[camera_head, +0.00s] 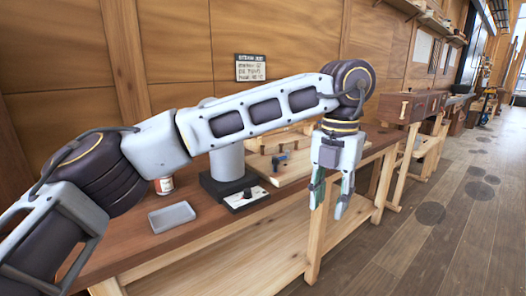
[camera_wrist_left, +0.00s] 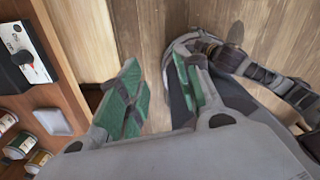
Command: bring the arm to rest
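My left arm (camera_head: 240,115) comes in from the left in the head view and reaches across in front of the workbench (camera_head: 120,240). My left gripper (camera_head: 328,204) hangs pointing down at the bench's front edge, over the floor side. Its green-padded fingers are apart, and nothing shows between them. In the left wrist view the gripper (camera_wrist_left: 158,96) is also open, with bare floor between the fingers. My right gripper does not show clearly in either view.
On the bench are a grey tray (camera_head: 172,217), a can (camera_head: 164,185), a black-and-white control box (camera_head: 245,198) and a pegged wooden board (camera_head: 290,170). The tray (camera_wrist_left: 52,121) and several cans show in the wrist view. The floor (camera_head: 430,240) at right is open.

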